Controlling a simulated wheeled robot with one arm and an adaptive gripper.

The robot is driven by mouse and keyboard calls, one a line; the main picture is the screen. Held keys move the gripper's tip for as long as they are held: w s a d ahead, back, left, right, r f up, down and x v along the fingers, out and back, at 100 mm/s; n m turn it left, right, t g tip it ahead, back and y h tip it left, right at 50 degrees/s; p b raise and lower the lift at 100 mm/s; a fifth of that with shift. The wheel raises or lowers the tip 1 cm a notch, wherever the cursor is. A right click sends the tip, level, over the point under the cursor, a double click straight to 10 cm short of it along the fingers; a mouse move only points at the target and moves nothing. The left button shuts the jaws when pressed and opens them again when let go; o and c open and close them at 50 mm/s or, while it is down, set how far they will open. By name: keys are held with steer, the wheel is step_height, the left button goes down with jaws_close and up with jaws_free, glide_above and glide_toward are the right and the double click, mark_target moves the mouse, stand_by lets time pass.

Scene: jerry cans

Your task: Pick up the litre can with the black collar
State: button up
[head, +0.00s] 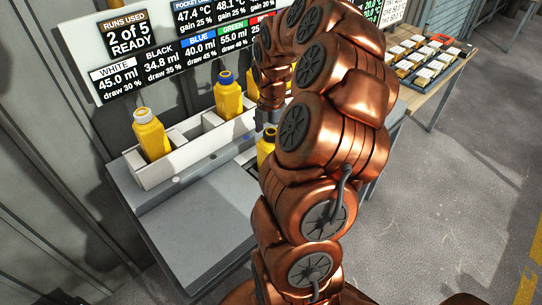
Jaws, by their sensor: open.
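A yellow can with a dark top (264,150), which looks like the black-collared one, stands in front of the white rack, partly hidden behind my arm. My gripper (268,124) is just above this can, pointing down. Its fingers are small and mostly blurred into the dark top, and I cannot tell whether they touch it. The gripper is open. A yellow can with a white collar (151,135) stands in the left end of the rack. A yellow can with a blue collar (228,98) stands further right in it.
The white rack (152,178) runs along the back of the grey bench (195,232), with an empty gap between the white and blue cans. Another yellow can shows partly behind my arm. A sign board (130,40) hangs behind. A wooden table (440,88) with a filled tray stands right.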

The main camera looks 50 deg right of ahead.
steer(key=shift+f, duration=1)
steer(key=c, duration=1.4)
steer(key=shift+r, duration=0.1)
